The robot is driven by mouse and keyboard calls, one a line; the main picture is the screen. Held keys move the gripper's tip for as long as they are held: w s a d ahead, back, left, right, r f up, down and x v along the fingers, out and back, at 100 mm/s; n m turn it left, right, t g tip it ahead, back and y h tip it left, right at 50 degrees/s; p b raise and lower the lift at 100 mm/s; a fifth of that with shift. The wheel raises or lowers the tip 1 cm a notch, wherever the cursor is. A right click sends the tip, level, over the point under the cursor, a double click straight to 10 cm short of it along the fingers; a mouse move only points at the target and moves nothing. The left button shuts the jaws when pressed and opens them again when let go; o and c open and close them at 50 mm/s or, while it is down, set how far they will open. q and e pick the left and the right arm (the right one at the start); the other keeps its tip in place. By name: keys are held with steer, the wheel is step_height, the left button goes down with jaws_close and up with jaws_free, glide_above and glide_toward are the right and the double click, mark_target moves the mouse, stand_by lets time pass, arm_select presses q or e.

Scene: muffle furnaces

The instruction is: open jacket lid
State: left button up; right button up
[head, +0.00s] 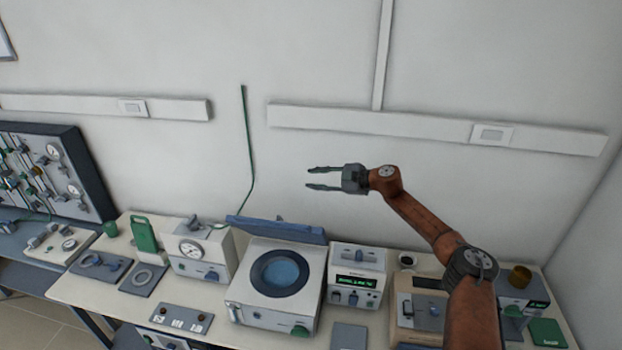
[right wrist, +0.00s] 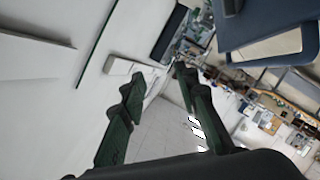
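A white box-shaped device with a round blue well (head: 280,272) stands in the middle of the bench in the head view. Its blue lid (head: 277,230) is raised at the rear edge of the device. My right gripper (head: 309,178) is open and empty, in the air above and behind the lid, in front of the wall. In the right wrist view its two dark green fingers (right wrist: 160,92) are apart with nothing between them. A blue panel (right wrist: 265,25) shows at the upper right there; I cannot tell whether it is the lid. My left gripper is not in view.
A white device with a dial (head: 203,250) stands left of the lidded device, and a box with a green display (head: 356,275) stands right. A green cord (head: 248,140) runs along the wall. The bench (head: 125,228) is crowded; the air above it is free.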

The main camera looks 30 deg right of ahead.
steer(key=p+v, duration=0.1)
steer(key=v, duration=0.5)
steer(key=shift+d+r, duration=0.2)
steer(key=shift+r, duration=0.05)
steer(key=shift+w, duration=0.2)
steer(key=shift+p, duration=0.6)
